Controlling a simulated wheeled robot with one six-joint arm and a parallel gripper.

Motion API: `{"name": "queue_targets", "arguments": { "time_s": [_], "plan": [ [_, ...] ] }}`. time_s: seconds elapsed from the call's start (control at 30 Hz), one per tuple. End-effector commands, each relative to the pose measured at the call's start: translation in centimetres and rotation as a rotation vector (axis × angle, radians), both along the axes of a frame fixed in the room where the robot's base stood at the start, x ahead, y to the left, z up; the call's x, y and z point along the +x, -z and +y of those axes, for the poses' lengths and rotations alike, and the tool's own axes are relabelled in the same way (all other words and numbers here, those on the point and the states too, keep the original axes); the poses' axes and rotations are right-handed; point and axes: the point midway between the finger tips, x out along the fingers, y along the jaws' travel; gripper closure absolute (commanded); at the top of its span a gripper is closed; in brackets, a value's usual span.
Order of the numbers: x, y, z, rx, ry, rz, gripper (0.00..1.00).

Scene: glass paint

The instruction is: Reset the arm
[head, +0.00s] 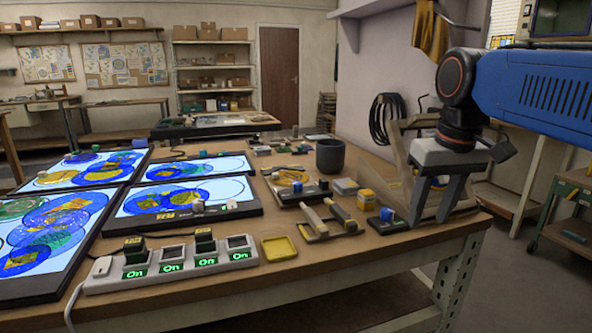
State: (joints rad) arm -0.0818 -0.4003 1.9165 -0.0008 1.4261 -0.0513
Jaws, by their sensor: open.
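My gripper (432,205) hangs from my arm at the right, pointing down over the right end of the workbench (350,262). Its two grey fingers are apart, with nothing seen between them. A small dark device with a blue knob (386,214) sits on the bench just left of the fingers. A wooden frame-like object (398,150) stands behind the gripper and is partly hidden by it.
Lit panels with blue and yellow glass shapes (178,198) cover the bench's left side. A power strip (170,266) with several green "On" labels lies at the front. A dark cup (330,155), a yellow tray (279,249) and wooden-handled tools (325,222) stand mid-bench.

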Motion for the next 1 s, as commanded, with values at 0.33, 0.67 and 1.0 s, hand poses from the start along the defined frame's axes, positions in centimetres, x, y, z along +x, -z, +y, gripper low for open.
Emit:
{"name": "queue_targets", "arguments": {
  "time_s": [0.33, 0.67, 1.0],
  "plan": [
    [-8.2, 11.8, -2.0, 0.015, 0.078, -0.128, 0.58],
    [-12.8, 20.1, -2.8, 0.023, 0.124, -0.206, 0.58],
    [-13.1, 20.8, -2.8, 0.024, 0.127, -0.214, 0.58]
  ]
}}
